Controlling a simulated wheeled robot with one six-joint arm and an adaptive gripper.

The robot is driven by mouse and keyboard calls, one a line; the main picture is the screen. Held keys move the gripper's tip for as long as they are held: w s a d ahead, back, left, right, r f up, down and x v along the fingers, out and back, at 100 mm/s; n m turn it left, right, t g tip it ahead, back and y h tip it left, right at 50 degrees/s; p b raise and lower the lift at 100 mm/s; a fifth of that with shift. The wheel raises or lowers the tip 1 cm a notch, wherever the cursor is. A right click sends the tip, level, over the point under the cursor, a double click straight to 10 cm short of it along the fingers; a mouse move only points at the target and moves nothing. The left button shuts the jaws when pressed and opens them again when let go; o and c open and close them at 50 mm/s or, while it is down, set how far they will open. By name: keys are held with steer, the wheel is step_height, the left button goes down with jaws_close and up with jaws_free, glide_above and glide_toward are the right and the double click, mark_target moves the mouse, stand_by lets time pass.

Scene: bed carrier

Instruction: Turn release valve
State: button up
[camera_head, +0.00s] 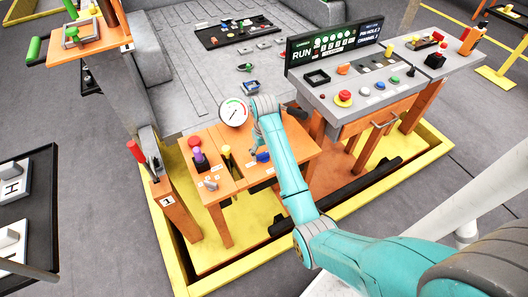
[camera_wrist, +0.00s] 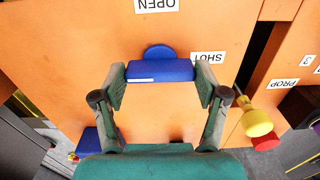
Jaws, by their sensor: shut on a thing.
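The release valve is a blue handle (camera_wrist: 160,71) with a white line along one edge and a rounded blue part behind it. It stands on the orange table top (camera_wrist: 60,50). My gripper (camera_wrist: 161,78) has one finger at each end of the handle and is shut on it. Upside-down labels show beside it: OPEN (camera_wrist: 157,5) above and one reading like SHUT (camera_wrist: 208,57) to the right. In the head view the blue handle (camera_head: 262,156) shows small below my gripper (camera_head: 259,143), partly hidden by the arm.
A round gauge (camera_head: 233,112) stands behind the table. A red knob (camera_head: 194,142) and a purple-topped lever (camera_head: 197,155) are to the left. A yellow knob with red (camera_wrist: 258,122) is near the right finger. The control console (camera_head: 365,85) stands to the right.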

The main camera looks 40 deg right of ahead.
stand_by(0.3)
steer(key=o, duration=1.1)
steer(key=shift+f, duration=0.1)
steer(key=shift+o, duration=0.3)
